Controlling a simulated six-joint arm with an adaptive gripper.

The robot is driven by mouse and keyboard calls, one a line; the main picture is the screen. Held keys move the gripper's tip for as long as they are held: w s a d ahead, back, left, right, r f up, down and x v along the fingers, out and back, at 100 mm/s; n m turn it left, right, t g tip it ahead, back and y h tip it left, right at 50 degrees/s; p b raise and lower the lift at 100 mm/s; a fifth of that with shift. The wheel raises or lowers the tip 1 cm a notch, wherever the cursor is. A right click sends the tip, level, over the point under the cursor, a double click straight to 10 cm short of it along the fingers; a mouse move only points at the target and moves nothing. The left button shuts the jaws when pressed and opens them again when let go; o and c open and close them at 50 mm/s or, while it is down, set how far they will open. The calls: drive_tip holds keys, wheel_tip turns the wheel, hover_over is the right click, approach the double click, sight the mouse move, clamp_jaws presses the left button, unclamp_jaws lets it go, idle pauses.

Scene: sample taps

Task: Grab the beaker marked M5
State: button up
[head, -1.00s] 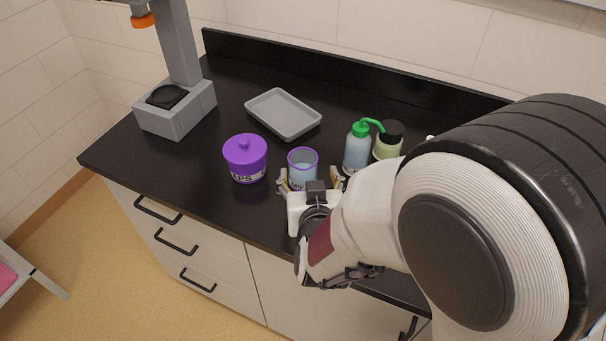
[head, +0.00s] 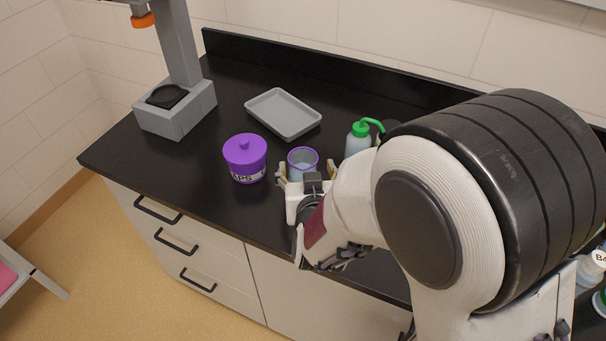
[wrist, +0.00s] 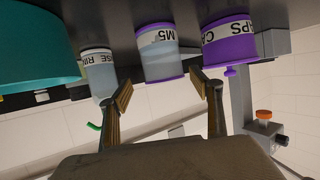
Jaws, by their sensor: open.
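The beaker marked M5 (head: 302,160) is clear with purple rims and stands on the black counter in the head view, partly hidden by my gripper. In the wrist view, which is upside down, the M5 beaker (wrist: 160,52) shows its label, between and beyond my fingertips. My gripper (wrist: 163,90) is open, one finger toward each side of the beaker. In the head view my gripper (head: 307,176) is at the beaker's near side with its fingers spread around it. Whether the fingers touch it I cannot tell.
A purple lidded jar marked CAPS (head: 245,160) stands close left of the beaker. A green-capped rinse bottle (head: 358,140) stands to its right. A grey tray (head: 283,114) lies behind. A grey stand (head: 178,105) is at the back left. A teal object (wrist: 35,45) shows in the wrist view.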

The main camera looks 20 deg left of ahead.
sight(302, 155)
drive_tip(key=shift+a+x, duration=0.25)
drive_tip(key=shift+x, duration=1.9)
drive_tip(key=shift+a, duration=0.1)
drive_tip(key=c, duration=1.6)
